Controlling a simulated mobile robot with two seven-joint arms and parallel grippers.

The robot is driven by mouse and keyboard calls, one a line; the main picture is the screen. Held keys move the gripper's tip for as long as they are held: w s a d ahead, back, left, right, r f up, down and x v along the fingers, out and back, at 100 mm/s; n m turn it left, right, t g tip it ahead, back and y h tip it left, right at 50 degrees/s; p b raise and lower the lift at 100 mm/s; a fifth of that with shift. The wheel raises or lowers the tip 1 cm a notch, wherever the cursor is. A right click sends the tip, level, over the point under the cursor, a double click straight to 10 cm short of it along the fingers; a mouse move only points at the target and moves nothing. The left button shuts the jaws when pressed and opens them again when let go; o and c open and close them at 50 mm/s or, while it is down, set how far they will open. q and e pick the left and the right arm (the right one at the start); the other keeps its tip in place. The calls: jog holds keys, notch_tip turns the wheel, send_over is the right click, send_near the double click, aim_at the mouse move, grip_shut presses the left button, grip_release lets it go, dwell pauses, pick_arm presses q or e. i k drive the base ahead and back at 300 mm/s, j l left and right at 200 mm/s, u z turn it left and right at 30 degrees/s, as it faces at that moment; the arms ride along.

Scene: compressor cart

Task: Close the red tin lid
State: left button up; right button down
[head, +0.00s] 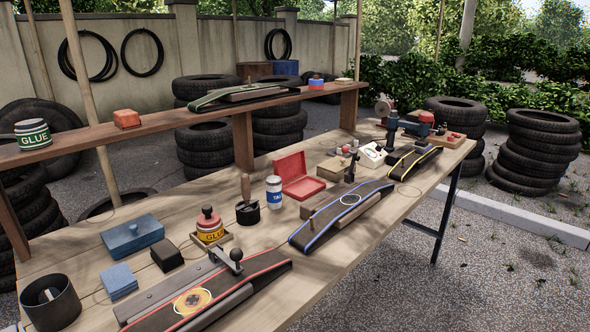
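A red tin (304,188) stands on the wooden workbench, near the middle of the head view. Its lid (291,166) is open and stands up at the tin's back left edge. Neither of my grippers shows in the head view.
A white and blue can (274,192) and a dark cup with a wooden handle (248,212) stand left of the tin. A blue-edged rubber strip (342,213) lies in front. A raised wooden shelf (180,128) runs behind the bench (330,290).

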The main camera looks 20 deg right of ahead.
aim_at(290, 167)
jog(key=l+u, duration=0.1)
jog(key=l, duration=0.6)
jog(key=i+l+u, duration=0.2)
jog(key=i+l, duration=0.15)
jog(key=l, duration=0.7)
jog(key=i+l+u, duration=0.15)
jog(key=l, duration=0.9)
jog(key=i+l+u, duration=0.2)
jog(key=l, duration=0.95)
jog(key=i+l+u, duration=0.15)
jog(key=l, duration=1)
jog(key=i+l+u, duration=0.2)
jog(key=l, duration=0.95)
jog(key=k+j, duration=0.05)
jog(key=k, duration=0.05)
